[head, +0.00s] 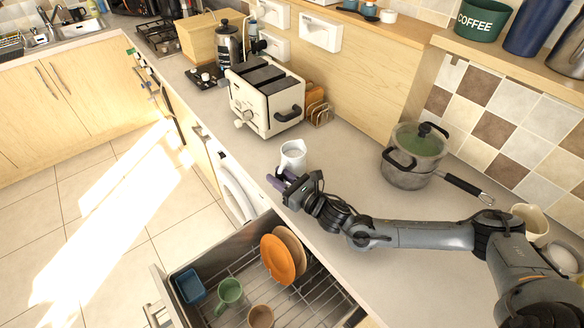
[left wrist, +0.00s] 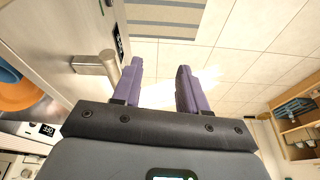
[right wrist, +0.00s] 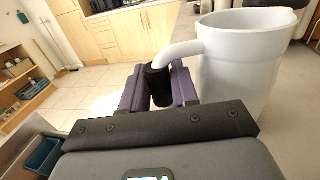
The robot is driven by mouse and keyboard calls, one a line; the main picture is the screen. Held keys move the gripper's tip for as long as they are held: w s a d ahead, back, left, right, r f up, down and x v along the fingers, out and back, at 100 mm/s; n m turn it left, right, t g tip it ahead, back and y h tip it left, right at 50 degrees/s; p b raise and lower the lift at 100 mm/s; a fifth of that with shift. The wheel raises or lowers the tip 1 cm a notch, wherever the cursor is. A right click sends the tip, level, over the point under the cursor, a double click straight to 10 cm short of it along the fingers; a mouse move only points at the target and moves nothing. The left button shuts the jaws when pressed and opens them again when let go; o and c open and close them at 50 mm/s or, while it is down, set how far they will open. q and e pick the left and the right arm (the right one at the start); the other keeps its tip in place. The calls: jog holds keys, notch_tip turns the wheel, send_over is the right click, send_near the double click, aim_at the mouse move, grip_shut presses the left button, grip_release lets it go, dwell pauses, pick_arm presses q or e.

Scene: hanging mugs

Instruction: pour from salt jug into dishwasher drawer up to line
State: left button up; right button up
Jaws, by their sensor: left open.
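The salt jug, a white jug (head: 293,157), stands upright on the worktop near its front edge. In the right wrist view the jug (right wrist: 245,65) fills the upper right, and its handle ends in a black grip. My right gripper (head: 280,182) is beside the jug. In its wrist view the black grip lies between the purple fingers (right wrist: 157,85); whether they press on it is unclear. The dishwasher drawer (head: 240,245) is pulled out below the worktop. Its fill line is not visible. My left gripper (left wrist: 160,85) is open and empty, near a metal handle (left wrist: 95,65).
The drawer holds orange plates (head: 277,260), a green mug (head: 229,292), a brown mug (head: 260,316) and a blue container (head: 190,287). A toaster (head: 266,95) stands behind the jug. A lidded pot (head: 413,157) stands to its right. The worktop between jug and pot is clear.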

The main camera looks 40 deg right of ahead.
aim_at(279, 170)
grip_shut()
jog(key=shift+r, duration=0.1)
jog(key=shift+r+p, duration=2)
jog(key=shift+r, duration=0.5)
